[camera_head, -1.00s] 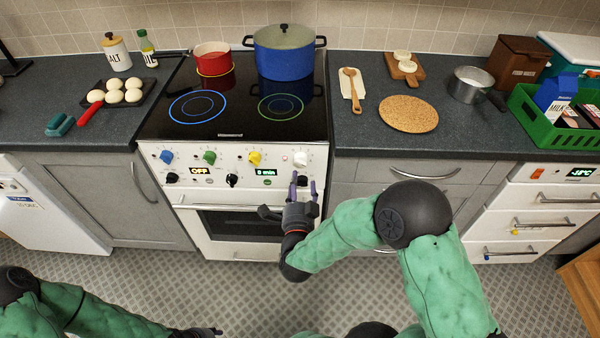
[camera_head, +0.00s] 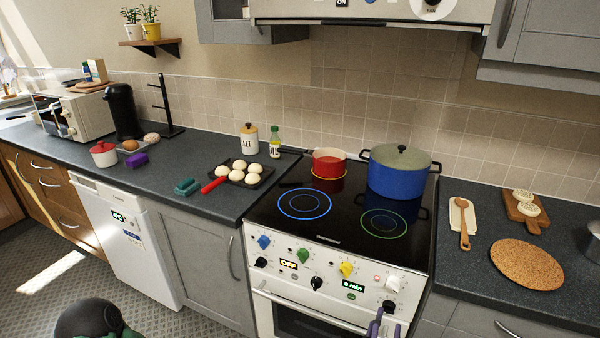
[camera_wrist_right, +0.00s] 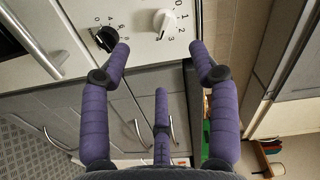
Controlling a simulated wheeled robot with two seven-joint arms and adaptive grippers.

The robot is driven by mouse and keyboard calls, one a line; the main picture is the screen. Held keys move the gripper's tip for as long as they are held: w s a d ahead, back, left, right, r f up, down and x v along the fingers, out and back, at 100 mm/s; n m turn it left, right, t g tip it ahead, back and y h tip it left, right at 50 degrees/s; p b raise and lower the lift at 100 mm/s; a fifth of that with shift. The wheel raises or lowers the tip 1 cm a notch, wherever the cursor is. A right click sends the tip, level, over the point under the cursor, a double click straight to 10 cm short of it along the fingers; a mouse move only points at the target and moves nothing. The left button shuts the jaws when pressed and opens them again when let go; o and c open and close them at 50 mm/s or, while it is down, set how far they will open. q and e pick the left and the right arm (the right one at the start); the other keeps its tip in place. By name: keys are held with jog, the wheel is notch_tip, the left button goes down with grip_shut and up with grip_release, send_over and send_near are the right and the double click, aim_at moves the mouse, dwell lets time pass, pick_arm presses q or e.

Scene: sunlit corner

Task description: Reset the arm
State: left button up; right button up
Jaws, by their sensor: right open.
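My right gripper (camera_head: 383,325) shows at the bottom edge of the head view, with its purple fingers in front of the oven, low on its right side. In the right wrist view the gripper (camera_wrist_right: 160,62) is open with nothing between its fingers. A white knob (camera_wrist_right: 164,22) and a black knob (camera_wrist_right: 103,38) are just beyond the fingertips; I cannot tell if a finger touches the black one. In the head view, the white knob (camera_head: 392,283) sits above the gripper.
The oven's control panel (camera_head: 322,267) has several coloured knobs. A red pot (camera_head: 328,163) and a blue pot (camera_head: 395,182) stand on the black cooktop (camera_head: 335,218). A cork mat (camera_head: 527,265) lies on the right counter. The floor at the lower left is partly clear.

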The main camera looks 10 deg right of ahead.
jog(key=a+f+n+g+y+p, duration=0.25)
jog(key=a+f+n+y, duration=0.2)
jog(key=f, duration=0.25)
jog(key=a+f+n+g+y+p, duration=0.2)
jog(key=a+f+n+g+y, duration=0.2)
jog(key=f+n, duration=0.3)
jog(key=s+a+f+n+g+y+p, duration=0.1)
jog(key=s+a+f+n+g+y, duration=0.1)
jog(key=s, duration=0.5)
jog(key=s+a+f+n+g+y+p, duration=0.1)
jog(key=s+a+f+n+g+y, duration=0.1)
jog(key=s+a+f+n+g, duration=0.2)
jog(key=s+a+f+g, duration=0.1)
jog(key=s+f+g, duration=0.1)
jog(key=s+f, duration=0.1)
jog(key=shift+s+a+f+y+p, duration=0.25)
jog(key=shift+s+a+y+p, duration=0.1)
jog(key=shift+a, duration=0.05)
